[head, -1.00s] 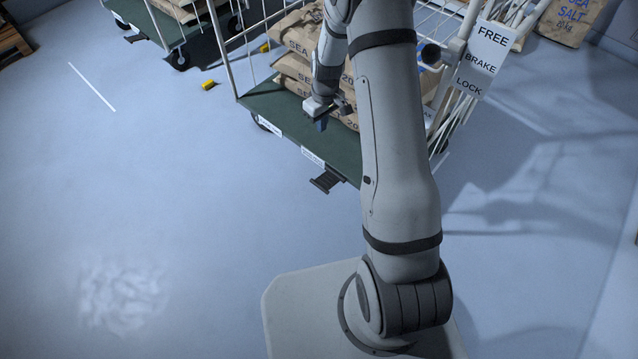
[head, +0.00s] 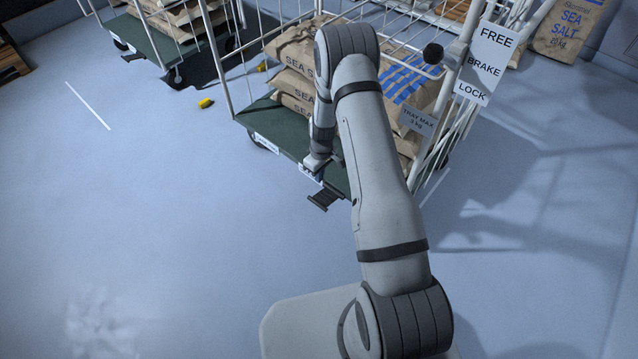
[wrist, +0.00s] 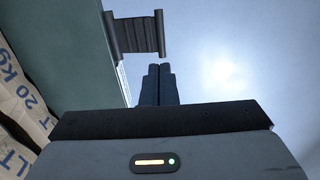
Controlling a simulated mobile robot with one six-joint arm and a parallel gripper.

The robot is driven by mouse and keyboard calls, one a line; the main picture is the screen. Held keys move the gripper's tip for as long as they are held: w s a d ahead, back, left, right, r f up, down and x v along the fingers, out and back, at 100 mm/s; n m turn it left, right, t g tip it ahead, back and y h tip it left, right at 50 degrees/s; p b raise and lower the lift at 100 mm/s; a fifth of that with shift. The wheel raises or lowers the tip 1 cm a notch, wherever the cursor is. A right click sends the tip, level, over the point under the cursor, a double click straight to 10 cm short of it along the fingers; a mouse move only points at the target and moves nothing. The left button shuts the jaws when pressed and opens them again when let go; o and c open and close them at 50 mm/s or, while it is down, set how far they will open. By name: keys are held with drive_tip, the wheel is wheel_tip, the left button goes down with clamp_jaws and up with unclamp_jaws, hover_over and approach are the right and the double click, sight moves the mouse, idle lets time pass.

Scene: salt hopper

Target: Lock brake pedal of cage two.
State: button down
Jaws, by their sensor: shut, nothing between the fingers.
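The brake pedal (head: 325,197) is a black ribbed plate on dark brackets, sticking out from the front edge of the near roll cage's green deck (head: 272,122). Whether it is up or down I cannot tell. In the wrist view the pedal (wrist: 137,36) lies just beyond my fingertips, slightly left. My gripper (wrist: 160,68) is shut and empty, its dark fingers side by side. A small gap seems to show between the fingertips and the pedal. In the head view the gripper wrist (head: 317,163) is above the deck edge by the pedal; the fingers are hard to make out.
Salt sacks (head: 297,80) are stacked on the near cage. A sign (head: 487,62) reading FREE, BRAKE, LOCK hangs on its right frame beside a dark round knob (head: 433,53). A second cage (head: 160,40) stands at back left. Front-left floor is clear.

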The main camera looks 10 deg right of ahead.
sight(317, 203)
drive_tip(key=f+b, duration=0.1)
drive_tip(key=f, duration=0.3)
drive_tip(key=f+b, duration=0.1)
drive_tip(key=f, duration=0.3)
drive_tip(key=f+b, duration=0.1)
drive_tip(key=f, duration=0.3)
drive_tip(key=shift+s+a+f, duration=0.25)
drive_tip(key=shift+s+a, duration=0.05)
drive_tip(key=shift+a+f+b, duration=0.1)
drive_tip(key=shift+f+b, duration=0.15)
drive_tip(key=shift+b, duration=0.1)
wheel_tip(317, 203, down, 6)
drive_tip(key=s+a+b, duration=0.1)
drive_tip(key=b, duration=0.4)
drive_tip(key=shift+a+r, duration=0.15)
drive_tip(key=shift+a, duration=0.1)
drive_tip(key=shift+s, duration=0.1)
drive_tip(key=s+a+r+p, duration=0.1)
drive_tip(key=a+r+p, duration=0.1)
drive_tip(key=r, duration=0.4)
drive_tip(key=s+a+r+p, duration=0.2)
drive_tip(key=a+r+p, duration=0.1)
drive_tip(key=r, duration=0.3)
drive_tip(key=shift+s+r, duration=0.3)
